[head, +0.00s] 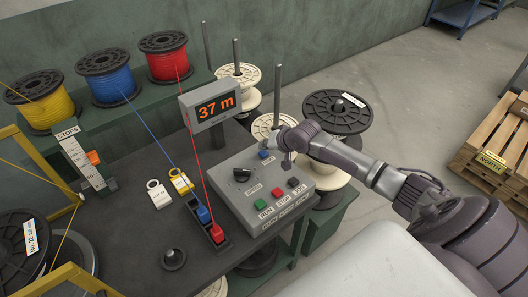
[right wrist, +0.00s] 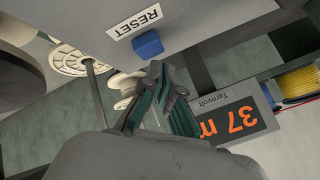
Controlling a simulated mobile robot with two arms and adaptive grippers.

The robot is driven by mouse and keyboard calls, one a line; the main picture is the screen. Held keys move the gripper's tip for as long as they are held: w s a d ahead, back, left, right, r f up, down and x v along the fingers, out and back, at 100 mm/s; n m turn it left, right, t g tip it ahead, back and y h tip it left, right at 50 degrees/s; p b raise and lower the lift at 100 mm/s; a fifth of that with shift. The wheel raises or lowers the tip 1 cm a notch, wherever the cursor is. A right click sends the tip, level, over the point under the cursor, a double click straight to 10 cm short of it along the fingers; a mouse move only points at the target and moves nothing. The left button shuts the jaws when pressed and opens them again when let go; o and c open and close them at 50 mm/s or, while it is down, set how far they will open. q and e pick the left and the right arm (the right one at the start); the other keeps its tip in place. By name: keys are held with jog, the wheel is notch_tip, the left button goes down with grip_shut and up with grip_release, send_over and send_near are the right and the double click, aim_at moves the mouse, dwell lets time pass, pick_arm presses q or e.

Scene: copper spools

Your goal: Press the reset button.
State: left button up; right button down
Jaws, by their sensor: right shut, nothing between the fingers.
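The reset button is a blue square button (head: 264,154) at the far end of the grey control box (head: 232,172). In the right wrist view the blue button (right wrist: 148,44) sits beside a white label (right wrist: 134,21) reading RESET. My right gripper (head: 288,164) is shut and empty, just right of the button in the head view. In the right wrist view its closed fingertips (right wrist: 156,72) are near the button, with a small gap showing in the picture. Contact is not visible. My left gripper is not in view.
A display (head: 214,107) reads 37 m. A black spool (head: 335,112) and upright rods stand behind my right gripper.

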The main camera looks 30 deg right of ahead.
aim_at(265, 153)
jog(key=shift+f, duration=0.2)
dwell(0.5)
jog(key=shift+f, duration=0.5)
dwell(0.5)
jog(key=shift+r, duration=0.1)
jog(key=shift+r+p, duration=0.6)
jog(key=shift+p, duration=0.3)
notch_tip(265, 153, up, 6)
jog(key=p, duration=0.7)
dwell(0.4)
